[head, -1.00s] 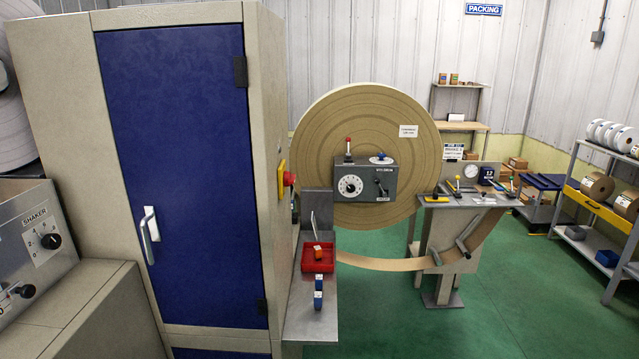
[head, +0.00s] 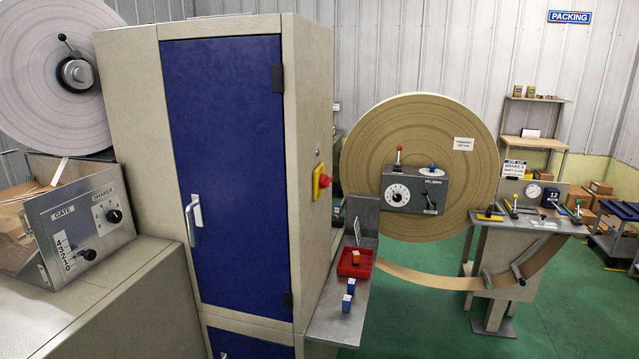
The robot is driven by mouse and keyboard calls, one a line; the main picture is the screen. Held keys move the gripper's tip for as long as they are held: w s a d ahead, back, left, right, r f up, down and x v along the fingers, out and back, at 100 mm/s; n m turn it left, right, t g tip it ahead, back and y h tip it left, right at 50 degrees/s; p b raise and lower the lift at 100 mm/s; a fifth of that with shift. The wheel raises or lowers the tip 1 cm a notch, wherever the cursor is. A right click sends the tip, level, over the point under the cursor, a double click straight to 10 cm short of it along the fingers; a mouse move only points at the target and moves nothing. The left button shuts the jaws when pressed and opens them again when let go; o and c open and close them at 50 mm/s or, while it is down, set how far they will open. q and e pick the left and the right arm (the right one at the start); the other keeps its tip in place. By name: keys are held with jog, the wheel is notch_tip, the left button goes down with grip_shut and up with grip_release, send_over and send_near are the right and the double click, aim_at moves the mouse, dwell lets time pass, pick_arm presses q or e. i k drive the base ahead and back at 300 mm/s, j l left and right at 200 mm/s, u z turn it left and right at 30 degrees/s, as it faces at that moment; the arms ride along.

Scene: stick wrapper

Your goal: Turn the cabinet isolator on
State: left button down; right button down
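The cabinet (head: 314,120) stands in the middle left of the head view, beige with a closed blue door (head: 228,150). A silver door handle (head: 194,215) is at the door's left edge. On the cabinet's right side is a red knob (head: 325,181) on a yellow plate (head: 317,183), seen nearly edge-on, so its setting cannot be read. It looks like an isolator switch. Neither of my grippers shows in the head view.
A steel shelf (head: 335,318) with a red tray (head: 347,264) and small blue blocks juts out right of the cabinet. A large brown roll (head: 415,130) with a grey control box (head: 416,190) stands behind. A SHAKER panel (head: 88,225) is at left. Green floor (head: 425,335) is open at right.

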aim_at(325, 181)
jog(key=i+l+u, duration=0.15)
jog(key=u, duration=0.95)
jog(key=i+l+u, duration=0.15)
jog(key=l+u, duration=0.25)
jog(key=l, duration=0.4)
jog(key=l+u, duration=0.45)
jog(key=l, duration=0.35)
jog(key=l+u, duration=0.4)
jog(key=l, duration=0.4)
